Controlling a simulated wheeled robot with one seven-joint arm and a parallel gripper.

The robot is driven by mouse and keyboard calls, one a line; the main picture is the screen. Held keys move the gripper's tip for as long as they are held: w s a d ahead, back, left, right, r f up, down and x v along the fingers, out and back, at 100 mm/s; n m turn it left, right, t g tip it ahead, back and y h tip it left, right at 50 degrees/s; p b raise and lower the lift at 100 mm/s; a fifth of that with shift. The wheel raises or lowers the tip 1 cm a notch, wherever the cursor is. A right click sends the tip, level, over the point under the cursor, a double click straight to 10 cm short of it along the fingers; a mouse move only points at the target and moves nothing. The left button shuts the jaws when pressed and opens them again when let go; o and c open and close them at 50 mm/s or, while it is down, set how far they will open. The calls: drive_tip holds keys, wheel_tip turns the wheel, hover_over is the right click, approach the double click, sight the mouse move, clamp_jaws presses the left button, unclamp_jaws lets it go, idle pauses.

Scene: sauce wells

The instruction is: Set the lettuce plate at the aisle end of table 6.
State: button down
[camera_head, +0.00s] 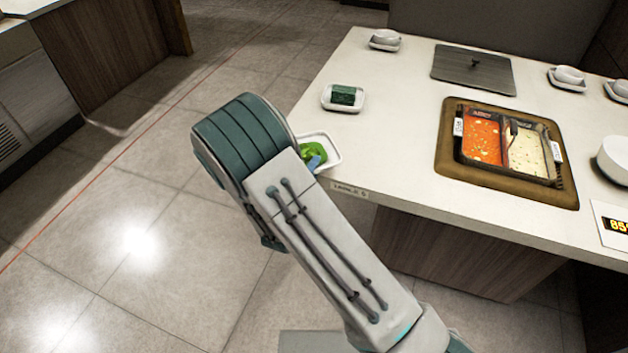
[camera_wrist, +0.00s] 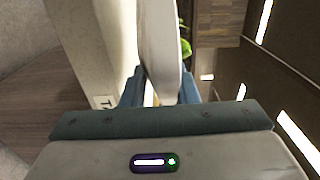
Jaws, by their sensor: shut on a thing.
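The lettuce plate (camera_head: 333,147) is a small white dish with green leaves, at the near left corner of the table (camera_head: 400,150). My arm covers part of it. My gripper (camera_wrist: 160,90) is shut on its rim; the plate shows edge-on between the fingers in the wrist view (camera_wrist: 158,40), with lettuce (camera_wrist: 184,48) beyond. In the head view a blue fingertip (camera_head: 313,163) shows by the leaves. I cannot tell whether the plate touches the tabletop. The table's front edge bears a label (camera_head: 349,191), hard to read.
A dish with a dark green block (camera_head: 343,97) stands behind the plate. A two-part hot pot (camera_head: 508,142), a grey lid (camera_head: 473,70), bowls (camera_head: 385,38) and a number sign (camera_head: 612,225) occupy the rest. The tiled aisle floor (camera_head: 130,190) at left is clear.

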drive_tip(key=shift+f, duration=1.9)
drive_tip(key=shift+f, duration=0.1)
drive_tip(key=c, duration=1.1)
unclamp_jaws()
drive_tip(key=shift+f, duration=0.1)
drive_tip(key=v, duration=0.8)
drive_tip(key=b+v, duration=0.1)
drive_tip(key=v, duration=0.3)
drive_tip(key=shift+d+r, duration=0.1)
drive_tip(key=shift+r, duration=0.2)
